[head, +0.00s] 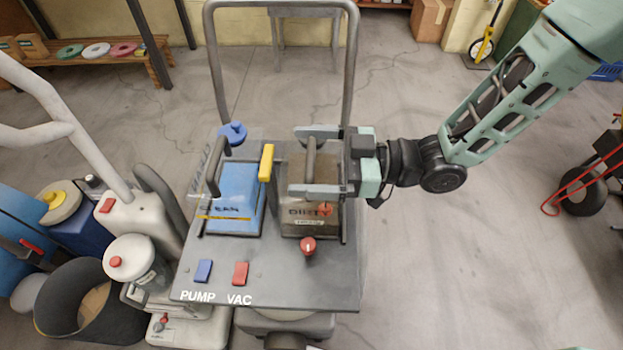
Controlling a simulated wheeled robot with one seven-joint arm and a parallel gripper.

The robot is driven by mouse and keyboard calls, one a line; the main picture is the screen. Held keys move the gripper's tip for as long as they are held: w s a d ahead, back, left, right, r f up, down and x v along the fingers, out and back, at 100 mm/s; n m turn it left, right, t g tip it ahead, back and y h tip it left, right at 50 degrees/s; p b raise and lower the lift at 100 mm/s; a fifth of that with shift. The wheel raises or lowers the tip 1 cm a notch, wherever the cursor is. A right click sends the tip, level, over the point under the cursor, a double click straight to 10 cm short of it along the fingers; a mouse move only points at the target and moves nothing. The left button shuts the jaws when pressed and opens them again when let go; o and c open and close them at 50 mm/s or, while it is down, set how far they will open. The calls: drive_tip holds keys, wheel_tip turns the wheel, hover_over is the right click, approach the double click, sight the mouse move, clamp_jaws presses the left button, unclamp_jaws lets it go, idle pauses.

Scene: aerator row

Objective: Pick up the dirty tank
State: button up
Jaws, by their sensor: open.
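The dirty tank (298,221) is a brownish box labelled DIRTY, set in the right side of the grey machine's top deck (270,288). A dark bar handle (311,160) stands on its top. My gripper (296,160) reaches in from the right, over the tank, with one finger beyond the handle and one on the near side. The gripper is open, and the handle shows between the fingers. I cannot tell whether a finger touches it. Part of the tank's top is hidden under the gripper.
A blue clean tank (232,190) sits left of the dirty one. A yellow lever (266,163) stands between them. A red knob (308,246) and blue and red switches are in front. The machine's tall frame (349,80) rises behind.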

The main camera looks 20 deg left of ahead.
drive_tip(key=c, duration=1.6)
drive_tip(key=shift+r, duration=0.15)
drive_tip(key=shift+c, duration=0.4)
